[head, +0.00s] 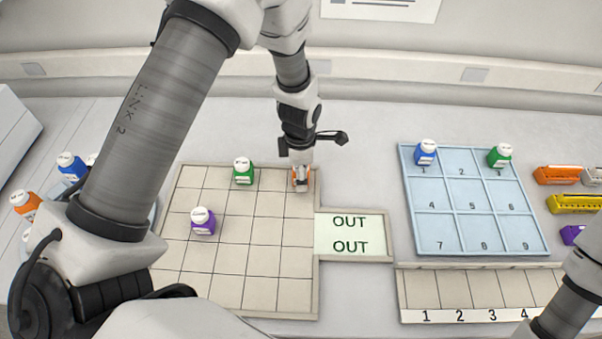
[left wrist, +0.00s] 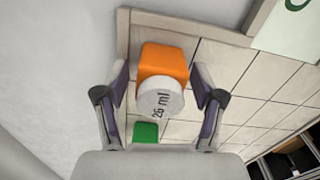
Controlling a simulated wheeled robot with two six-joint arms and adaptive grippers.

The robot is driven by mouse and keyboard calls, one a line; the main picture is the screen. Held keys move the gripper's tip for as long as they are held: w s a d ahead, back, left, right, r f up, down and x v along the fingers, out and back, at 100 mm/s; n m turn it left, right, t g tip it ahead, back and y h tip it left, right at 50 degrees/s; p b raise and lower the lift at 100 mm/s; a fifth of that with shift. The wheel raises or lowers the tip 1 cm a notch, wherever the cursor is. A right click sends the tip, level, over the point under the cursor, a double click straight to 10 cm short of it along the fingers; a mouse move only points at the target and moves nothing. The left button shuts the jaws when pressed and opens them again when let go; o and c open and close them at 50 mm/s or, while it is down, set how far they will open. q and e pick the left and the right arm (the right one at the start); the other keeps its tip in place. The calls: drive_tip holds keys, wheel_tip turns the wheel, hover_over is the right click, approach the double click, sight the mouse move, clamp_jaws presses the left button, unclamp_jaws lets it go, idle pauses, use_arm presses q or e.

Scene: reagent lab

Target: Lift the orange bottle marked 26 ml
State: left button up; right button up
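The orange bottle (left wrist: 162,68) has a white cap that reads 26 ml and lies between the two fingers of my left gripper (left wrist: 160,95) in the left wrist view. The fingers are spread, with a visible gap on each side of the bottle. In the head view my left gripper (head: 301,172) is over the far right corner of the gridded tray (head: 230,288). Only orange edges of the bottle (head: 294,184) show there beneath it. My right gripper is not in view; only part of my right arm shows at the lower right.
A green bottle (head: 243,172) stands left of the gripper, and a purple bottle (head: 203,222) stands nearer. An OUT pad (head: 349,258) adjoins the tray. A blue numbered tray (head: 473,248) holds a blue bottle (head: 426,153) and a green one (head: 500,156).

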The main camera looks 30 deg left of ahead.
use_arm(q)
drive_tip(key=c, duration=0.8)
drive_tip(key=shift+r, duration=0.1)
